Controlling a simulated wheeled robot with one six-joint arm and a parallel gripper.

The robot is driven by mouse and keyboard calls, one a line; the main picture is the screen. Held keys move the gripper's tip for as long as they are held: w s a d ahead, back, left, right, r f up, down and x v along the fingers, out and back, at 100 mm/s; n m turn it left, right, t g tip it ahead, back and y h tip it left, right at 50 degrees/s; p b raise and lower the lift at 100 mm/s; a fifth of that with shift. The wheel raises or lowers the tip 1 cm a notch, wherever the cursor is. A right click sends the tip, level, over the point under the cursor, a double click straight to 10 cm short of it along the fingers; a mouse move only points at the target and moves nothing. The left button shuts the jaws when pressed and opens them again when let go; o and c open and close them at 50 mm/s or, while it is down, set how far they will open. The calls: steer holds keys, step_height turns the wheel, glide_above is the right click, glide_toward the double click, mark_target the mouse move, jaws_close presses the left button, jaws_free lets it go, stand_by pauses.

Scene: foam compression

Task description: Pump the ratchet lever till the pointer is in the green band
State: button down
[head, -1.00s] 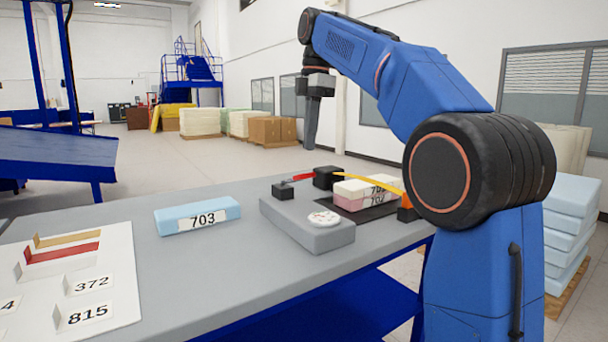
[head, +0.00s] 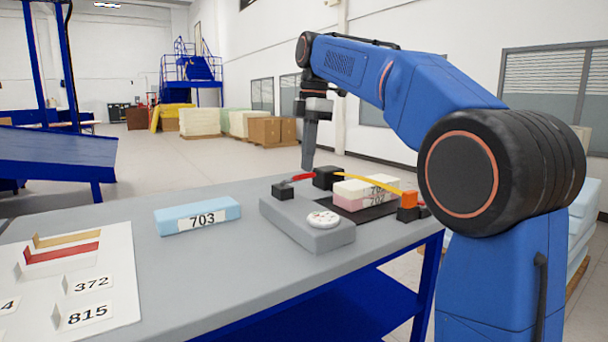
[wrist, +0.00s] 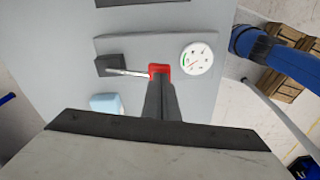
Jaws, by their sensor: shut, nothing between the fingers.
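The ratchet lever has a red grip (head: 302,177) on a thin metal rod, running from a small black block (head: 284,191) at the left end of a grey base (head: 285,228). In the wrist view the red grip (wrist: 160,68) shows just past my fingertips, and the rod (wrist: 130,72) slopes to the black block. My gripper (head: 308,166) is shut and empty, pointing down at the grip; it seems at or just above it, contact unclear. The round white gauge (head: 323,219) is on the base; in the wrist view its dial (wrist: 197,58) shows a small green mark, but the pointer's reading is too small to tell.
A yellow strap (head: 365,183) crosses stacked cream and pink foam blocks (head: 352,202) between a black box (head: 327,177) and an orange block (head: 409,199). A blue foam block 703 (head: 197,215) and a white board with labels (head: 118,282) lie left. Table between is clear.

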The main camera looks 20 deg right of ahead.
mark_target(308, 175)
steer(key=shift+f, duration=2.2)
steer(key=d, duration=0.1)
steer(key=d+r, duration=0.1)
steer(key=d, duration=0.1)
steer(key=shift+w, duration=0.2)
steer(key=shift+r, duration=0.1)
